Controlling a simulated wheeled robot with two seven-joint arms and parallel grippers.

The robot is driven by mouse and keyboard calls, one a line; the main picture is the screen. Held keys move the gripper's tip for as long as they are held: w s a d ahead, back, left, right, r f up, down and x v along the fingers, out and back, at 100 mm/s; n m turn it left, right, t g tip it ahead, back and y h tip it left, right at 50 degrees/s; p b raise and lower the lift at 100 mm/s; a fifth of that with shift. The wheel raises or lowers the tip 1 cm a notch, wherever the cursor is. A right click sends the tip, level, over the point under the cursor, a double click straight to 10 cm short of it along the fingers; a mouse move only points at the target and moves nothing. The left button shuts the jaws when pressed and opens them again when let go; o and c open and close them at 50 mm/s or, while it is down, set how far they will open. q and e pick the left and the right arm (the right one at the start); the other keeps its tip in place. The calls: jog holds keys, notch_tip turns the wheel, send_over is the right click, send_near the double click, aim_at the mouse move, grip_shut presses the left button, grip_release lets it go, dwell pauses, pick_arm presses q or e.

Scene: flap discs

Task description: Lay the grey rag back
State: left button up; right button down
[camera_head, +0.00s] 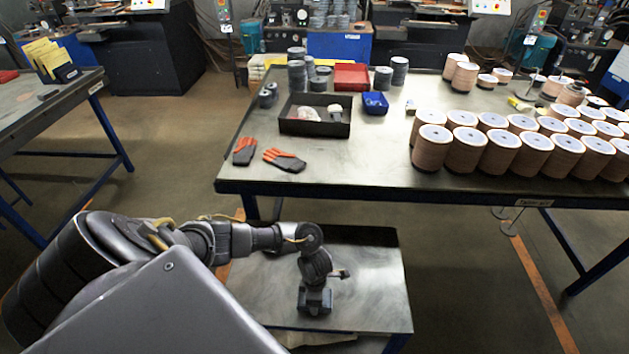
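I cannot make out a grey rag for certain. A crumpled pale grey thing (304,114) lies in the black tray (314,129) on the big table; it is too small to tell whether it is cloth. My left gripper (315,302) points down over the small metal-topped cart (370,285) in front of the table. Its fingertips are too dark and small to show whether they are open or shut. I see nothing clearly held in it. It is well apart from the black tray. My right gripper is out of view.
The big table (370,172) carries rows of flap discs (500,150) at the right. Orange-and-grey gloves (284,160), a blue bin (375,103) and a red box (351,77) are also on it. The table front is clear, as is most of the cart top.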

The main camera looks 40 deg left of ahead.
pick_arm(q)
jog(key=shift+f, duration=0.2)
jog(key=shift+f+b, duration=0.15)
jog(key=shift+b, duration=0.15)
jog(key=o, duration=1)
jog(key=shift+o, duration=0.2)
jog(key=shift+r, duration=0.2)
jog(key=shift+r+p, duration=0.3)
jog(key=shift+p, duration=0.1)
notch_tip(320, 180, up, 12)
jog(key=p, duration=0.3)
jog(key=shift+f, duration=0.2)
